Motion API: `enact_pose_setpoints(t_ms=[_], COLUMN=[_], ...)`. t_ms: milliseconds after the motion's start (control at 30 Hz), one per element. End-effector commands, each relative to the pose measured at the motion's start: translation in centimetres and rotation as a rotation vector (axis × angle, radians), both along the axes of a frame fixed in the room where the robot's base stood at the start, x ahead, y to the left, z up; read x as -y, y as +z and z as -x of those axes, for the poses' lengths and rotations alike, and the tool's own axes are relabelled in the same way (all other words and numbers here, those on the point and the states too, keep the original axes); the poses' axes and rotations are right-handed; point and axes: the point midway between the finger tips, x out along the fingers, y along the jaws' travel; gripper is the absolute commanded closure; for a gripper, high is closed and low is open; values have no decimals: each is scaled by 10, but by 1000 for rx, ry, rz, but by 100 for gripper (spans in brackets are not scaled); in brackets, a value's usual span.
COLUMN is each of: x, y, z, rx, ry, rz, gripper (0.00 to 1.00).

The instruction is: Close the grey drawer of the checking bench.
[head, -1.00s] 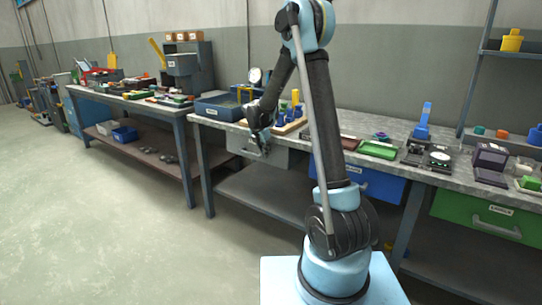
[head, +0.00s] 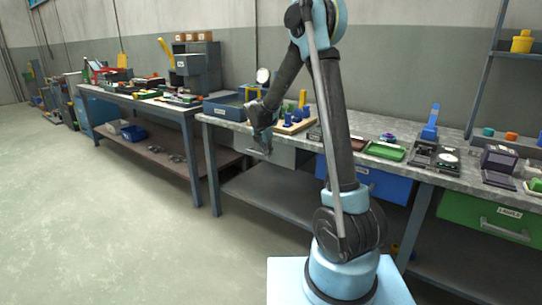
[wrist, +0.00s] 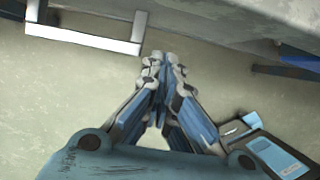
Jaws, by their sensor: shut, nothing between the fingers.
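The grey drawer (head: 284,153) is under the left end of the checking bench (head: 388,130). Its front is partly hidden by my gripper (head: 263,148), and I cannot tell how far out it stands. In the wrist view, the drawer's pale bar handle (wrist: 85,39) shows at the upper left. My gripper (wrist: 162,58) is shut and empty, with its fingertips just right of the handle's right end and apart from it in the picture. The wrist view shows floor beneath the fingers.
A blue drawer (head: 370,181) and a green drawer (head: 490,217) sit further right under the bench. A blue bin (head: 224,107) and a wooden peg board (head: 296,127) stand on top. Another bench (head: 150,105) is at the left. The floor (head: 110,230) in front is clear.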

Motion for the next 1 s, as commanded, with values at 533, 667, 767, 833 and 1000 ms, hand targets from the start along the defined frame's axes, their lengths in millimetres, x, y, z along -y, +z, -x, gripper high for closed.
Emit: enact_pose_setpoints(t_ms=[533, 667, 767, 833, 1000], x=[-20, -17, -5, 8, 45], y=[74, 80, 88, 95, 112], z=[26, 31, 41, 53, 89], rx=[-3, 0, 7, 16, 41], ry=[3, -16, -77, -145, -358], rz=[-2, -8, -31, -57, -136], gripper=[100, 100, 100, 100, 100])
